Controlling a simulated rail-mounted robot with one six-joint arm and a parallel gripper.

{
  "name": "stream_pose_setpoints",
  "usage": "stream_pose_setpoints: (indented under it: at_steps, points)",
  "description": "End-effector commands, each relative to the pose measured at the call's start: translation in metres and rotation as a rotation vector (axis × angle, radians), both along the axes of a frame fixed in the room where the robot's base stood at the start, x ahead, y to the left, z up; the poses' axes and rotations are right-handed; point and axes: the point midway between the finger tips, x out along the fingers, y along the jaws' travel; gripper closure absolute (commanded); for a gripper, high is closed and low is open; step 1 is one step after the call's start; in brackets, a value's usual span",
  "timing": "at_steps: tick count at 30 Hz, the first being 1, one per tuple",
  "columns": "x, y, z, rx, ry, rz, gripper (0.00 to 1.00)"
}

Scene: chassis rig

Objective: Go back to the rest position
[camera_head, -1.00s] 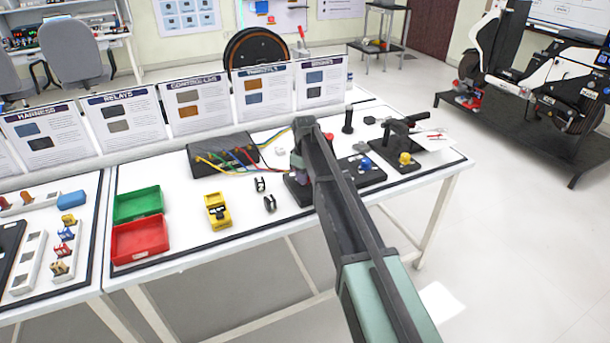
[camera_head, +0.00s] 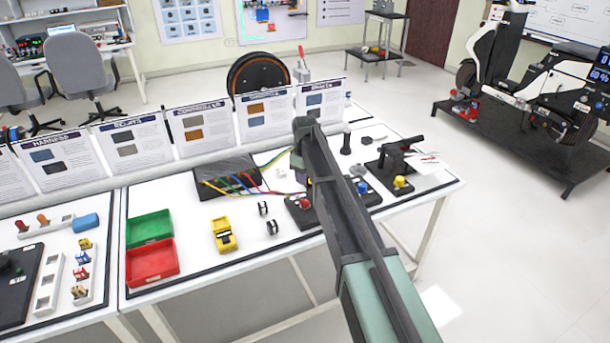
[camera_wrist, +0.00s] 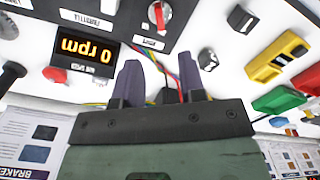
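My gripper (camera_wrist: 158,75) shows in the wrist view with two dark purple fingers set apart, nothing between their tips. It is over the table, above a black panel with a red knob (camera_wrist: 160,14) and a lit "0 rpm" display (camera_wrist: 86,48). In the head view my arm runs up from the bottom right across the table's right part and largely hides the gripper. A black box with a red knob (camera_head: 304,203) shows just left of the arm. I cannot tell the gripper's height above the panel.
Upright info cards (camera_head: 202,122) line the table's back. A green bin (camera_head: 149,228), a red bin (camera_head: 152,261) and a yellow case (camera_head: 223,235) stand left of the arm. A black lever device (camera_head: 400,154) stands to its right. The floor at right front is clear.

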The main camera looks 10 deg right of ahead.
Motion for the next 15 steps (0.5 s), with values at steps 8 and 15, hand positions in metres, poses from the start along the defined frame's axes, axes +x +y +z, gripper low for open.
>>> stream_pose_setpoints:
  at_steps: [8,15]
  points:
    - [0.0,0.0,-0.001,0.0,0.0,-0.007,0.63]
    - [-0.119,-0.004,0.0,-0.001,0.001,-0.454,0.63]
